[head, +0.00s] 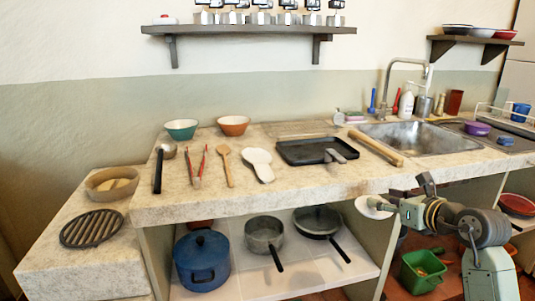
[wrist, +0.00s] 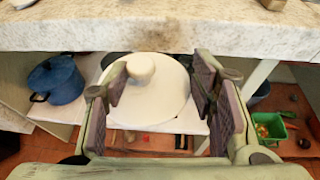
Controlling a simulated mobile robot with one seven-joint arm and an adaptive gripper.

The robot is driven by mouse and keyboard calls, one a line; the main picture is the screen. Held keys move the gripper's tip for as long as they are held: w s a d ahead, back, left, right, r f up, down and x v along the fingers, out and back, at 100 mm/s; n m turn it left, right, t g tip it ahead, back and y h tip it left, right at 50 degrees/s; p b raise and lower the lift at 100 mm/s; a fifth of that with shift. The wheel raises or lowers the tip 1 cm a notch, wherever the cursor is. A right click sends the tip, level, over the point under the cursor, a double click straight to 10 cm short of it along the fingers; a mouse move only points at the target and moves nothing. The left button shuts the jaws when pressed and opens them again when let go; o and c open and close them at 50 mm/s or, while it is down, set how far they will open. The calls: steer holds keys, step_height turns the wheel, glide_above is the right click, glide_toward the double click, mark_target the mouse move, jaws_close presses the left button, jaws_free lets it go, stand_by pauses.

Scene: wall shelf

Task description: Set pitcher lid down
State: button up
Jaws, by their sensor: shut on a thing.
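The pitcher lid (wrist: 160,100) is a white round disc with a small raised knob. In the wrist view it sits between the two fingers of my gripper (wrist: 160,84), which are shut on it from left and right. In the head view the lid (head: 369,208) shows at the fingertips of my gripper (head: 388,203), in front of the counter's front edge and below its top. It is held in the air. Part of its rim is hidden by the fingers.
The stone counter (head: 300,187) holds a black tray (head: 300,151), a rolling pin (head: 376,147) and utensils. Its front slab crosses above the lid. A blue pot (head: 202,262) and pans stand on the white lower shelf (head: 300,278). A green bin (head: 422,272) is below right.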

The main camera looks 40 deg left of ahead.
steer(key=s+a+r+n+g+y+b, duration=0.1)
steer(key=s+a+r+n+g+y, duration=0.2)
steer(key=s+a+r, duration=0.6)
steer(key=p, duration=0.4)
glide_above(306, 178)
steer(key=s+d, duration=0.1)
steer(key=shift+s+d+f+g+h, duration=0.1)
steer(key=shift+f+g+h, duration=0.1)
steer(key=shift+f, duration=0.15)
steer(key=shift+d+f+g+h, duration=0.1)
steer(key=shift+f+h, duration=0.1)
steer(key=shift+f, duration=0.1)
steer(key=shift+a, duration=0.2)
steer(key=f, duration=0.2)
steer(key=w+a+f+p, duration=0.1)
steer(key=shift+f, duration=0.4)
steer(key=shift+f, duration=0.15)
steer(key=o, duration=1)
